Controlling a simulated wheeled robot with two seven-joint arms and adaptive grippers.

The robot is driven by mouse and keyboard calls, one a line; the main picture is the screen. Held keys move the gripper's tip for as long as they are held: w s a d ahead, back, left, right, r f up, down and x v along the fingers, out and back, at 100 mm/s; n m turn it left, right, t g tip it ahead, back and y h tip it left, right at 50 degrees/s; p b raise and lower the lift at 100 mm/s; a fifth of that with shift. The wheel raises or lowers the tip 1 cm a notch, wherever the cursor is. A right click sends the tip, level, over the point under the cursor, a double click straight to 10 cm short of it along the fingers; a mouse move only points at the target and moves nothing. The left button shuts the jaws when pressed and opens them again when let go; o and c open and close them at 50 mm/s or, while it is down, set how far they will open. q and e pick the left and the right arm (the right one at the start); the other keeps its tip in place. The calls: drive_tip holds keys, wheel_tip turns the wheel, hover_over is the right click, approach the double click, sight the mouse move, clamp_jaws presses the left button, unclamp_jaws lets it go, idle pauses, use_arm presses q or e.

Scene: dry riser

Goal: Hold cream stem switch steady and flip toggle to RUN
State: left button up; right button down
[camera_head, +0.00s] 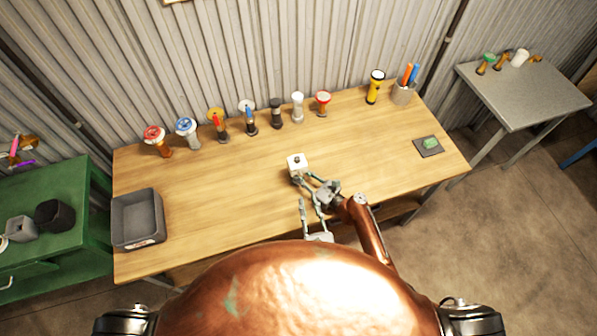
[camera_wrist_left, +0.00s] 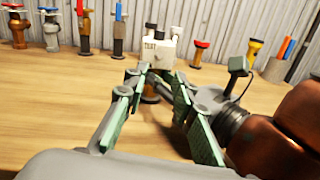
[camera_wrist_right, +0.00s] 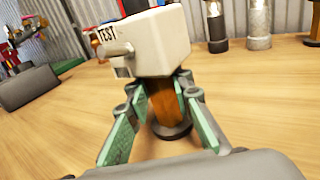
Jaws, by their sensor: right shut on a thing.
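The cream stem switch (camera_head: 297,160) stands upright near the middle of the bench. In the right wrist view its cream head (camera_wrist_right: 165,45) sits on a brown stem (camera_wrist_right: 163,105) with a dark round foot; one face reads TEST, and a grey lever (camera_wrist_right: 115,49) sticks out below that label. My right gripper (camera_wrist_right: 160,82) is shut on the stem just under the head. My left gripper (camera_head: 311,198) is open and empty, on the near side of the switch; in the left wrist view its fingertips (camera_wrist_left: 157,76) are apart, facing the switch (camera_wrist_left: 158,48). A RUN mark cannot be made out.
Several valves and lamps (camera_head: 276,113) line the bench's back edge. A grey bin (camera_head: 138,218) is at the left end. A dark pad (camera_head: 428,146) with a green piece lies at the right. The bench top (camera_head: 220,190) left of the switch is clear.

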use_arm(q)
drive_tip(key=w+r+n, duration=0.1)
drive_tip(key=w, duration=0.1)
drive_tip(key=w+r+n, duration=0.1)
drive_tip(key=w+r, duration=0.1)
drive_tip(key=w, duration=0.1)
drive_tip(key=w+r+n+h, duration=0.1)
drive_tip(key=w, duration=0.1)
drive_tip(key=shift+w+a+r+g, duration=0.15)
drive_tip(key=shift+w+r+g, duration=0.15)
drive_tip(key=shift+r, duration=0.1)
clamp_jaws()
drive_tip(key=w+d+n+g+h, duration=0.2)
drive_tip(key=w+n+g+h, duration=0.2)
drive_tip(key=w+n+g, duration=0.8)
drive_tip(key=s+a+r+n+g+h, duration=0.1)
drive_tip(key=a+r+n+g, duration=0.3)
drive_tip(key=n, duration=0.8)
drive_tip(key=s+a+r+n+g+h, duration=0.1)
drive_tip(key=s+a+r+n+g, duration=0.2)
drive_tip(key=a+r+n, duration=0.2)
drive_tip(key=shift+r+n+g, duration=0.4)
drive_tip(key=shift+r+n, duration=1.05)
drive_tip(key=shift+n, duration=1.95)
